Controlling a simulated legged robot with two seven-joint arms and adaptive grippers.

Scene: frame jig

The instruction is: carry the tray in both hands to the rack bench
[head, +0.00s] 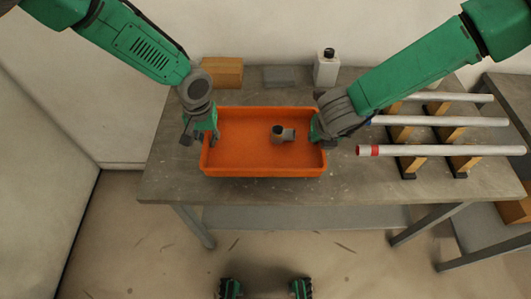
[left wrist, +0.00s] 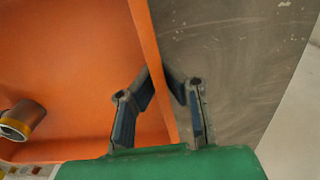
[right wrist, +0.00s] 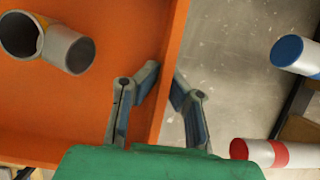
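The orange tray (head: 262,171) is at the middle of the grey bench (head: 170,178), with a grey pipe fitting (head: 283,133) inside it. My left gripper (head: 199,138) is at the tray's left wall; in the left wrist view its fingers (left wrist: 160,76) close on the wall from both sides. My right gripper (head: 321,138) is at the right wall; in the right wrist view its fingers (right wrist: 167,74) straddle and pinch that wall. The tray looks level. I cannot tell whether its underside touches the bench.
Several pale pipes (head: 445,150) lie across wooden supports to the right of the tray. A cardboard box (head: 222,73), a grey block (head: 281,77) and a white bottle (head: 326,69) stand behind it. Another bench (head: 507,92) is at the far right. Floor is clear in front.

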